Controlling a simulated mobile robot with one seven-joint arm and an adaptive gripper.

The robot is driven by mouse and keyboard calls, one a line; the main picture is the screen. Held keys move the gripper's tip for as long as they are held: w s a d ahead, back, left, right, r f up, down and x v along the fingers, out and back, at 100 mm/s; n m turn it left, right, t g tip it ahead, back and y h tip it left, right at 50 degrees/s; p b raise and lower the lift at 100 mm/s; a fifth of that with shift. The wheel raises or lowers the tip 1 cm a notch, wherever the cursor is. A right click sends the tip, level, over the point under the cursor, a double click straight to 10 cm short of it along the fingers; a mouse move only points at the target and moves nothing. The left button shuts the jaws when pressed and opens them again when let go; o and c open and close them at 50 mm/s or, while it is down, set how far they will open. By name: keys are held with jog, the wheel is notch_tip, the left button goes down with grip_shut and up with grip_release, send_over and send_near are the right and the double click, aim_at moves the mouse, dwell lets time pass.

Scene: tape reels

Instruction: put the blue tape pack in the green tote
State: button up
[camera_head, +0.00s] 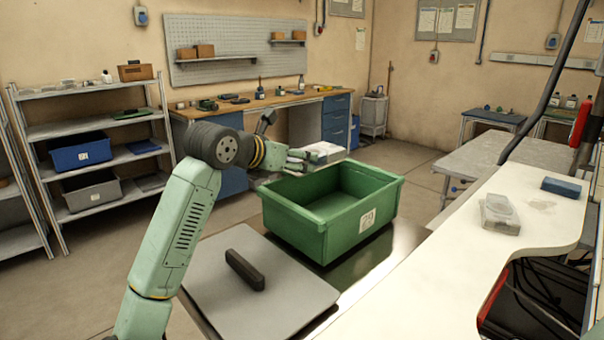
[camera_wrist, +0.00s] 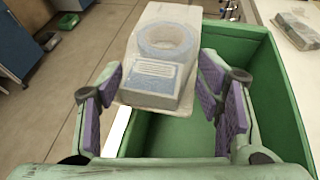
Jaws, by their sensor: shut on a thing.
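My gripper (camera_wrist: 160,95) is shut on a tape pack (camera_wrist: 160,52), a clear box with a pale blue-grey ring and a blue printed label. In the head view the held pack (camera_head: 322,152) looks whitish and is held above the far side of the green tote (camera_head: 340,240). In the wrist view the pack lies between the purple finger pads, above the tote's edge (camera_wrist: 240,32). The visible part of the tote's floor is bare.
A white counter (camera_head: 440,275) at right holds another clear, greyish pack (camera_head: 500,214) and a dark blue box (camera_head: 561,187). A dark block (camera_head: 245,270) lies on the grey surface in front of the tote. Shelves (camera_head: 90,130) stand at left.

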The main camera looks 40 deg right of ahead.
aim_at(301, 174)
jog(key=s, duration=0.3)
jog(key=shift+f+p, duration=0.15)
jog(key=shift+p, duration=0.15)
jog(key=shift+f+p, duration=0.75)
jog(key=shift+f, duration=1)
jog(key=shift+f, duration=0.1)
jog(key=shift+f+b, duration=0.55)
jog(key=shift+b, duration=0.15)
jog(key=o, duration=1.3)
jog(key=shift+r, duration=0.1)
